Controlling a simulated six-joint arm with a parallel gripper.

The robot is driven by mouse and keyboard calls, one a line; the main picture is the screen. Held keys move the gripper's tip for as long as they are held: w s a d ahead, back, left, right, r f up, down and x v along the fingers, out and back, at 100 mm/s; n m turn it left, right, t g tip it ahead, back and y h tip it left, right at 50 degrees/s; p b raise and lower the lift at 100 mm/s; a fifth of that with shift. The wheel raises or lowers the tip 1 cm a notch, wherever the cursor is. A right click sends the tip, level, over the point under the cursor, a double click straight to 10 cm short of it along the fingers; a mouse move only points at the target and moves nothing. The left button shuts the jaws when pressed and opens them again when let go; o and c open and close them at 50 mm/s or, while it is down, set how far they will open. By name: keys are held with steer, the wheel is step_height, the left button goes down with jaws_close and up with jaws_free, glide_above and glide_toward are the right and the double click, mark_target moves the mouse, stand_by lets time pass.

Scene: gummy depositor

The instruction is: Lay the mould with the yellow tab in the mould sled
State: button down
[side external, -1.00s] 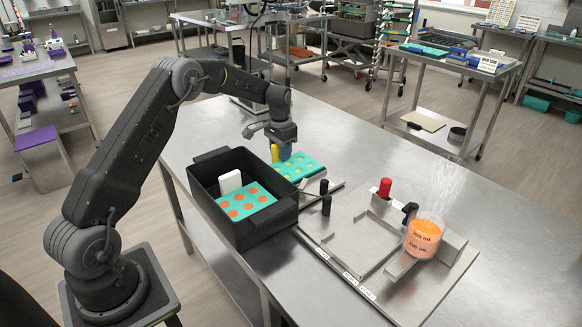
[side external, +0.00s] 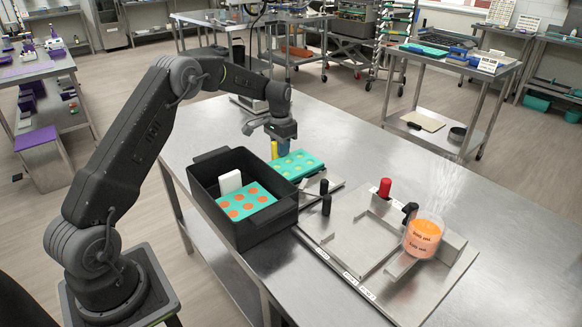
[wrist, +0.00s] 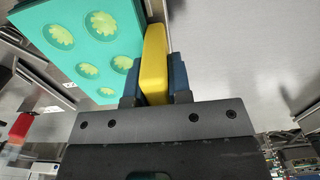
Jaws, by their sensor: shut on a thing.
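The mould with the yellow tab (side external: 299,164) is a teal slab with pale yellow-green cavities, behind the black bin. In the wrist view the mould (wrist: 95,72) fills the upper left. My gripper (side external: 283,150) is shut on its upright yellow tab (wrist: 154,58), with a blue finger on each side. The mould looks near the table; whether it touches cannot be told. A metal fixture with a shallow framed recess (side external: 345,238), apparently the mould sled, lies to the right of the bin. The recess looks empty.
A black bin (side external: 246,232) holds a teal mould with orange cavities (side external: 240,203) and a white tab. Black knobs (side external: 326,205), a red knob (side external: 385,187) and a steaming orange cup (side external: 424,236) stand around the fixture. The table's far right is clear.

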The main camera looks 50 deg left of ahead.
steer(key=shift+r, duration=3.2)
steer(key=c, duration=1.6)
jaws_free()
jaws_close()
